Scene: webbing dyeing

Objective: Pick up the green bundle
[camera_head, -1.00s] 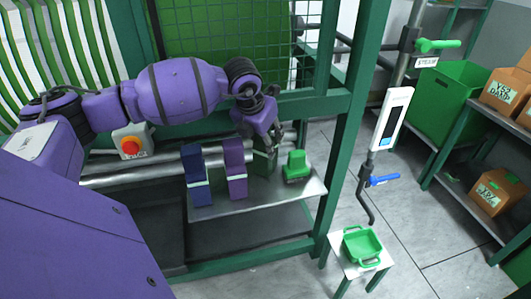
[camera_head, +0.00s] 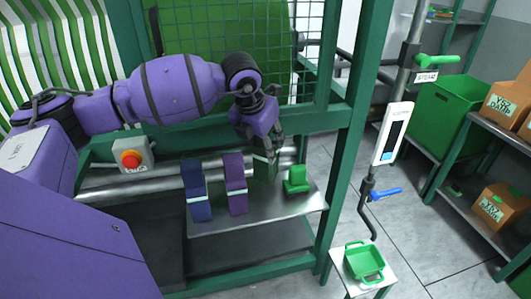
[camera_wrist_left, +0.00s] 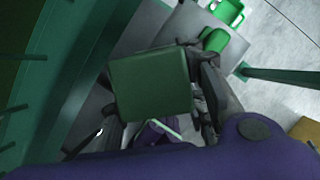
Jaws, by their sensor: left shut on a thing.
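The dark green bundle (camera_head: 263,170) is between the fingers of my left gripper (camera_head: 266,150), over the right part of the metal shelf (camera_head: 270,208). My left gripper is shut on it. In the left wrist view the green bundle (camera_wrist_left: 150,84) fills the space between the fingers, which sit along its sides. I cannot tell whether its lower end touches the shelf. My right gripper is not in view.
A blue bundle (camera_head: 194,188) and a purple bundle (camera_head: 235,183) stand left of the green bundle. A bright green block-like object (camera_head: 298,181) sits close on its right. A green frame post (camera_head: 345,150) rises farther right. A green tray (camera_head: 363,264) rests on a small stool.

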